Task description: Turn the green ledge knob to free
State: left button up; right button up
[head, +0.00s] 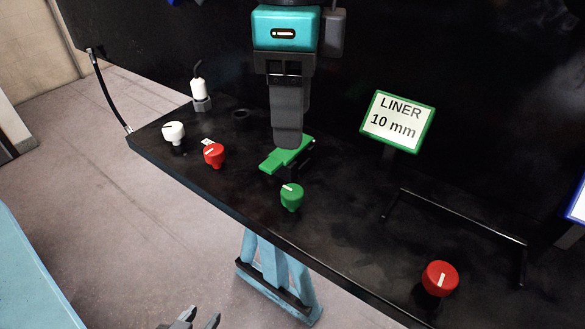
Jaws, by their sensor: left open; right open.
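The green ledge knob (292,196) stands near the front edge of the black ledge (335,225), left of the picture's middle line in depth between a green block and the edge. A short white mark on its top points toward the upper left. Nothing touches the knob. The fingertips of my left gripper (200,321) show at the bottom edge, apart and empty. They are below and to the left of the knob, well clear of the ledge. The rest of that gripper is cut off. My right gripper is out of view.
A teal and grey device (287,70) rises behind the knob, with a green block (285,156) at its foot. White (173,131) and red (214,153) knobs stand left, another red knob (440,276) right. A "LINER 10 mm" sign (397,122) and black rail (465,228) stand right.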

aim_at(293, 190)
notch_tip(293, 190, down, 12)
jog(key=shift+s+r, duration=0.1)
jog(key=shift+r, duration=0.05)
dwell(0.3)
jog(key=c, duration=1)
